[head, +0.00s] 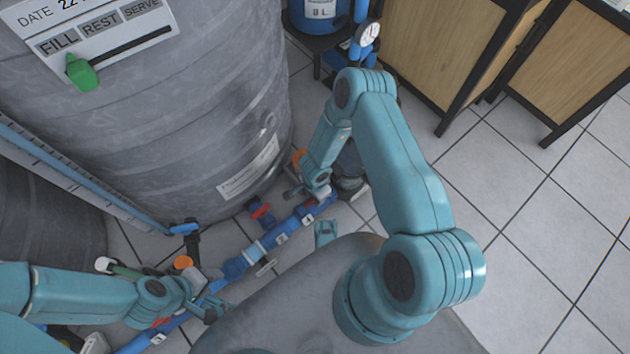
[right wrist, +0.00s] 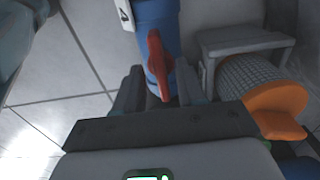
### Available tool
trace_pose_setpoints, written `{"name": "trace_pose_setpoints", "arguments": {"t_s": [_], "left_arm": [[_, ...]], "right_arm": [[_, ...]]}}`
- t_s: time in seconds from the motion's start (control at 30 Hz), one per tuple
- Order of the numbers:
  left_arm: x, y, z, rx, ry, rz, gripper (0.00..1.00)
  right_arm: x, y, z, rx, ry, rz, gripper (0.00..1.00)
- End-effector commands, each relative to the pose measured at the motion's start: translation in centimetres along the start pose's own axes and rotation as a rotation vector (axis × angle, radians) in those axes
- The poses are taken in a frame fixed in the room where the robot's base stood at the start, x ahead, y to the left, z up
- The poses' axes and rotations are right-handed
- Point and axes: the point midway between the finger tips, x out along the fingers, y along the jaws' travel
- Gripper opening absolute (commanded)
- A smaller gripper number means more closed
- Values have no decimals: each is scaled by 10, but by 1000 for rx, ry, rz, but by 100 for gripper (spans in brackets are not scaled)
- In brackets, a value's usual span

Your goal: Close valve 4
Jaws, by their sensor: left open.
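A blue pipe (head: 245,262) runs along the floor beside the grey tank, with red-handled valves and small white tags whose numbers I cannot read surely. In the right wrist view, a red valve handle (right wrist: 158,65) on a blue pipe (right wrist: 158,20) lies just ahead of and between the fingers of my right gripper (right wrist: 158,92), which stand apart. In the head view this gripper (head: 308,190) is at the pipe's right end. My left gripper (head: 204,303) is open over the lower left of the pipe. Another red handle (head: 262,211) shows between the two grippers.
The large grey tank (head: 160,110) bears a board with a green pointer (head: 82,72). An orange-capped part (right wrist: 275,110) sits right of my right gripper. Wooden cabinets (head: 440,50) stand at the back right. The tiled floor at right (head: 540,230) is clear.

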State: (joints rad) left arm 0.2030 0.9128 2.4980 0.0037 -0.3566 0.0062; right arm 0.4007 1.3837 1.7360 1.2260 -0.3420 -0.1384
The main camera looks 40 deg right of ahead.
Motion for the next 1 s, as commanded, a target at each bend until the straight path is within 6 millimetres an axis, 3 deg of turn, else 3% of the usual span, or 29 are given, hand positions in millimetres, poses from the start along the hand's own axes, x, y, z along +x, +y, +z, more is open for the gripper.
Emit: {"name": "trace_pose_setpoints", "arguments": {"t_s": [0.27, 0.3, 0.4, 0.77, 1.0], "left_arm": [[0, 0, 0, -1, 2, 0, 43], [0, 0, 0, 0, 1, 0, 43], [0, 0, 0, 0, 1, 0, 43], [0, 0, 0, 0, 0, 0, 43], [-2, 1, 1, -1, -4, 0, 43]], "right_arm": [[1, 0, 0, 0, 0, 0, 39], [1, 0, 0, 0, 0, 0, 26], [1, 0, 0, 0, 0, 0, 0], [1, 0, 0, 32, 0, 1, 0], [0, 0, 0, 164, 0, 1, 0]]}}
